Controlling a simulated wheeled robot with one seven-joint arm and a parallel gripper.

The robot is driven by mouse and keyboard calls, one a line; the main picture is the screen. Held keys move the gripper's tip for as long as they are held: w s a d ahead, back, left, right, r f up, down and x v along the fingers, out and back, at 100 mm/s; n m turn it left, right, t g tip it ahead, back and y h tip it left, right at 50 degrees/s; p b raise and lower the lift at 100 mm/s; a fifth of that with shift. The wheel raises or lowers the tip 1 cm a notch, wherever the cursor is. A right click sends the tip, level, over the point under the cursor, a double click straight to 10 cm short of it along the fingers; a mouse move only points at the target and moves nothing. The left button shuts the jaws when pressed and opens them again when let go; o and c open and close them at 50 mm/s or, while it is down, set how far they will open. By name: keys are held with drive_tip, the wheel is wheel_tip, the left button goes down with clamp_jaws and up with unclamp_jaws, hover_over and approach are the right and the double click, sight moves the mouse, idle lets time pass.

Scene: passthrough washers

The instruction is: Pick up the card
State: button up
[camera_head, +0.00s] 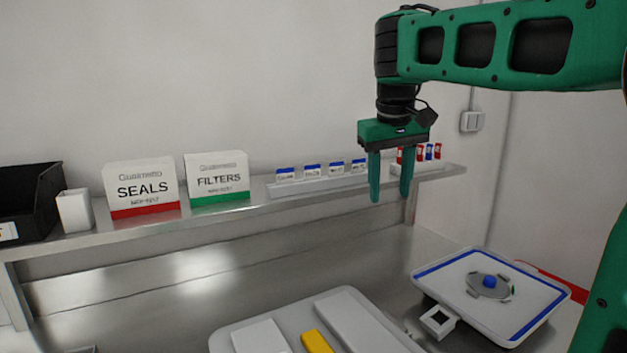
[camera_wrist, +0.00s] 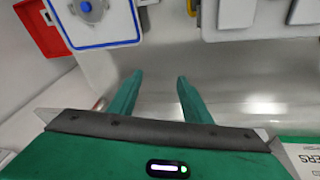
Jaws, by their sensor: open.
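Several cards stand on the steel shelf, and I cannot tell which one is the card meant. Small white cards with blue tops (camera_head: 312,171) stand in a row on a low white holder (camera_head: 300,187). Small red and blue items (camera_head: 430,152) stand at the shelf's right end. My gripper (camera_head: 390,196) points down, open and empty, in front of the shelf's right part. Its fingers (camera_wrist: 159,80) show nothing between them.
A white tray with a blue border (camera_head: 450,268) holds a grey disc with a blue knob (camera_head: 489,282). A grey tray (camera_head: 225,340) holds white blocks and a yellow block (camera_head: 317,342).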

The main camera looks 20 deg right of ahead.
sight(312, 176)
drive_tip(key=w+a+r+n+t+y, duration=0.2)
drive_tip(key=w+a+r+n+y, duration=0.1)
drive_tip(key=w+a+r, duration=0.8)
drive_tip(key=shift+a+x, duration=0.2)
drive_tip(key=shift+x, duration=4.65)
drive_tip(key=c, duration=0.8)
